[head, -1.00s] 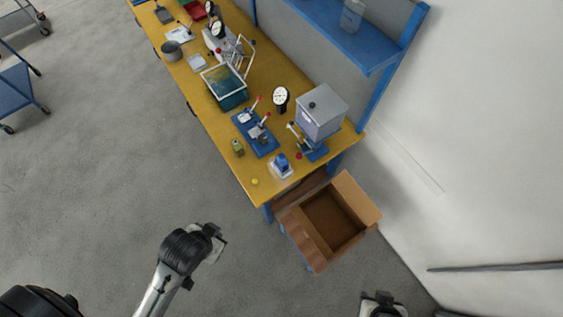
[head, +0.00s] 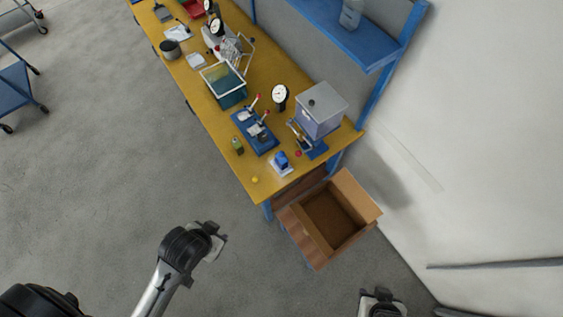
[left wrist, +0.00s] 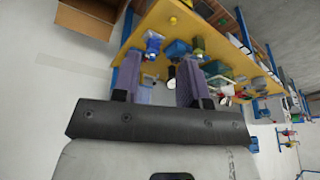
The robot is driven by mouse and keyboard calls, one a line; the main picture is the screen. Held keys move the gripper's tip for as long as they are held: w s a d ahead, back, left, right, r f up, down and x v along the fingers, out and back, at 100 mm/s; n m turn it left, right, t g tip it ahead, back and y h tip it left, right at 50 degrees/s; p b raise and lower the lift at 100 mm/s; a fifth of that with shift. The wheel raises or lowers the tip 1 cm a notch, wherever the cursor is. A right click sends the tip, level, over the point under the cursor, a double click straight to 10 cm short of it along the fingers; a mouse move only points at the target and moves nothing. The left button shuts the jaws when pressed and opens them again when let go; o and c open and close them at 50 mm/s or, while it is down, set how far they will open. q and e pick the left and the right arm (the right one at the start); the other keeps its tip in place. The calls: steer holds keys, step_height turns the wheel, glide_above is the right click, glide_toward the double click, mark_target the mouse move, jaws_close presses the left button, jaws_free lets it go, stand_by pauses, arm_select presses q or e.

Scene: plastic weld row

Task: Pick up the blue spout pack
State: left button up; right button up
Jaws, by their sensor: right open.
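The blue spout pack (head: 282,160) appears to be the small blue item on a white base near the front end of the yellow bench. It also shows in the left wrist view (left wrist: 153,43), beyond my fingers. My left gripper (left wrist: 160,75) has its two purple-padded fingers apart with nothing held between them. In the head view the left arm comes in from the lower left and ends over the floor, clear of the bench. My right gripper (head: 376,293) is open at the bottom edge, far from the pack; its arm is mostly cut off.
On the yellow bench (head: 222,125), a blue fixture with levers (head: 255,132), a green bottle (head: 238,146), a yellow ball (head: 255,180) and a grey box-shaped machine (head: 322,108) stand near the pack. An open carton (head: 350,193) stands beyond the bench end.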

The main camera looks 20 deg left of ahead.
arm_select(q)
steer(key=o, duration=0.6)
